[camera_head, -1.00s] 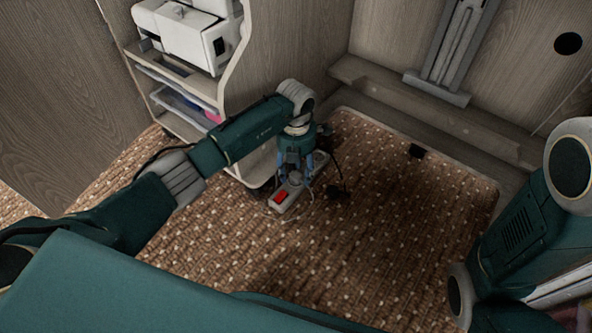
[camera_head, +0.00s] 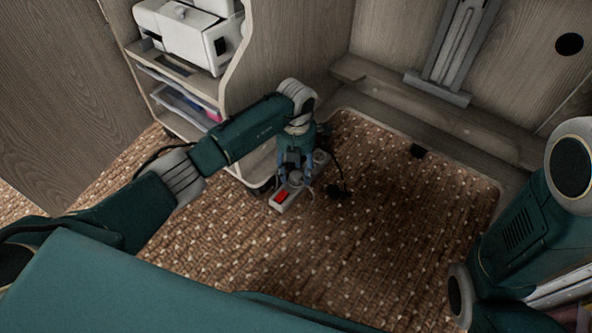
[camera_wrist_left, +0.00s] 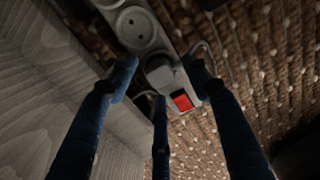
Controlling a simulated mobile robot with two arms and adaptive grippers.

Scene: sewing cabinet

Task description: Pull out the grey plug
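The grey plug (camera_wrist_left: 158,74) sits in a socket of the white power strip (camera_wrist_left: 134,28), beside the red switch (camera_wrist_left: 182,102). The strip (camera_head: 279,205) lies on the brown carpet next to the cabinet in the head view. My left gripper (camera_head: 295,185) is directly over the strip, pointing down. In the left wrist view its dark blue fingers (camera_wrist_left: 160,82) are spread around the plug, with gaps visible beside it, so it looks open. The gripper partly hides the plug in the head view. My right gripper is out of view; only part of that arm shows at the right.
The cabinet (camera_head: 290,45) stands just behind the left arm, with a white sewing machine (camera_head: 185,35) on its shelf. The carpet (camera_head: 400,230) to the right is mostly clear.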

